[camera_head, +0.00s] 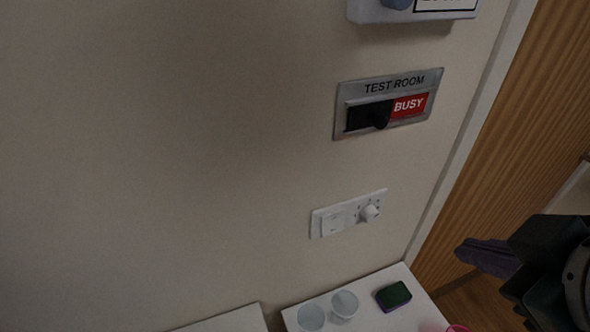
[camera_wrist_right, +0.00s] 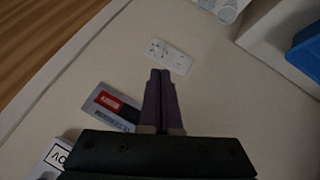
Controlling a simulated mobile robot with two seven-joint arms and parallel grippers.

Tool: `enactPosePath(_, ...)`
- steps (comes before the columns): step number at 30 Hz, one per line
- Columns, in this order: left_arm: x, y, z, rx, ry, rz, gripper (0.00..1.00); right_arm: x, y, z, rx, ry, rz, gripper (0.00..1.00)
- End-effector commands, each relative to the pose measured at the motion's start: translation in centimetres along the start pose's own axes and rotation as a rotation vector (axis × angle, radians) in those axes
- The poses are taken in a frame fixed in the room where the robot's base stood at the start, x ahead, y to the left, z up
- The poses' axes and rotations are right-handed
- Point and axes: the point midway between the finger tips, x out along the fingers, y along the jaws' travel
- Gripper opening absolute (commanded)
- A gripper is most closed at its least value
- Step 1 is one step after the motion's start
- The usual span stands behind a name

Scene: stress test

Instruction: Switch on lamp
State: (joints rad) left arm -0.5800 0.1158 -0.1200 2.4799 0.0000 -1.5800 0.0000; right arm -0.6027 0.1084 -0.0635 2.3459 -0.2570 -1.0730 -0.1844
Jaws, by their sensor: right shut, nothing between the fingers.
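A white switch plate (camera_head: 325,233) is on the beige wall, with a flat rocker (camera_head: 335,222) on its left and a round white knob (camera_head: 370,212) ringed by small marks on its right. The plate also shows in the right wrist view (camera_wrist_right: 180,60), just beyond my fingertips. My right gripper (camera_head: 462,250) is at the right edge of the head view, right of the plate and apart from it. In the right wrist view its dark fingers (camera_wrist_right: 161,76) are shut together and empty. No lamp is in view. My left gripper is not in view.
A "TEST ROOM" sign (camera_head: 358,88) with a black slider and red "BUSY" is above the plate. A grey box (camera_head: 415,13) is higher. Two clear cups (camera_head: 311,317) and a green-purple sponge (camera_head: 393,296) are on a white surface below. A wooden door (camera_head: 520,130) is right.

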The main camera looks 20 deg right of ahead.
Motion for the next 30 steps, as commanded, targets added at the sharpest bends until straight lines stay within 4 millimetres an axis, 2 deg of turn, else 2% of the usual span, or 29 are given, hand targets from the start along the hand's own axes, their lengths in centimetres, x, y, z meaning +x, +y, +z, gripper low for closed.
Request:
enactPosePath(1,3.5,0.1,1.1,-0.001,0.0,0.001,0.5,3.1,-0.7,1.6,-0.044,0.035,0.041,0.0)
enactPosePath(3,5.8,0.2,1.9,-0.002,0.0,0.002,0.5,5.2,-0.6,2.0,-0.116,0.093,0.102,0.0)
enactPosePath(11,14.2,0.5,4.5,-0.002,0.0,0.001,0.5,11.8,-1.6,3.5,-0.433,0.297,0.307,0.0)
enactPosePath(18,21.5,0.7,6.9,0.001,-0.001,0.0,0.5,16.6,-5.3,5.1,-0.758,0.477,0.442,0.0)
enactPosePath(24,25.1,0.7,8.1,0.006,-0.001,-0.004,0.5,18.6,-8.5,6.1,-0.958,0.592,0.497,0.0)
enactPosePath(30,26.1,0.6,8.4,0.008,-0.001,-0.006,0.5,19.0,-9.8,6.4,-1.039,0.642,0.513,0.0)
